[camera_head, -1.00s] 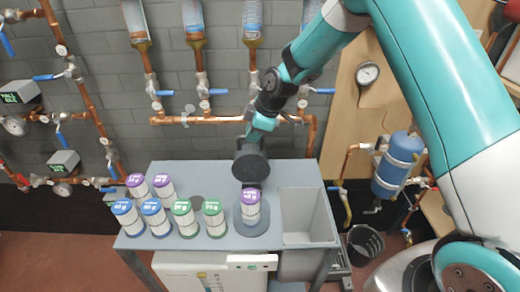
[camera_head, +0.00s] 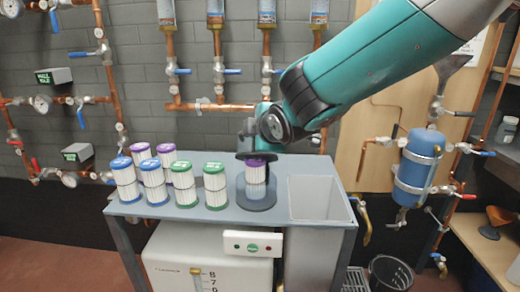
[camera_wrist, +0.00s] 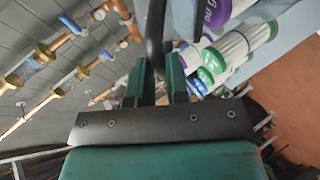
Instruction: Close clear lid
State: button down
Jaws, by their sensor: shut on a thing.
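The lid (camera_head: 257,156), which looks like a dark disc rather than clear, is lowered nearly flat at the top of a white filter with a purple cap (camera_head: 256,174). That filter stands upright on a round dark base (camera_head: 257,199). I cannot tell whether the lid is fully seated. My gripper (camera_wrist: 160,70) has its green fingers shut on a dark, edge-on part of the lid (camera_wrist: 155,35) in the wrist view. In the head view my wrist hides the fingers, just above and behind the lid.
Several filters with blue (camera_head: 124,181), green (camera_head: 214,185) and purple caps stand left on the grey table (camera_head: 180,212). An open grey bin (camera_head: 318,200) is at its right. Copper pipes (camera_head: 215,106) and valves run along the wall behind.

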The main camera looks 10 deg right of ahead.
jog(key=s+a+f+n+t+b, duration=0.2)
jog(key=s+f+t+b, duration=0.4)
jog(key=b, duration=1.6)
jog(key=shift+s+f, duration=0.3)
jog(key=shift+f, duration=2.55)
jog(key=shift+a+f, duration=0.1)
jog(key=shift+f, duration=0.15)
jog(key=c, duration=1.2)
grip_release()
jog(key=shift+c, duration=0.2)
jog(key=shift+o, duration=0.7)
jog(key=shift+r, duration=0.15)
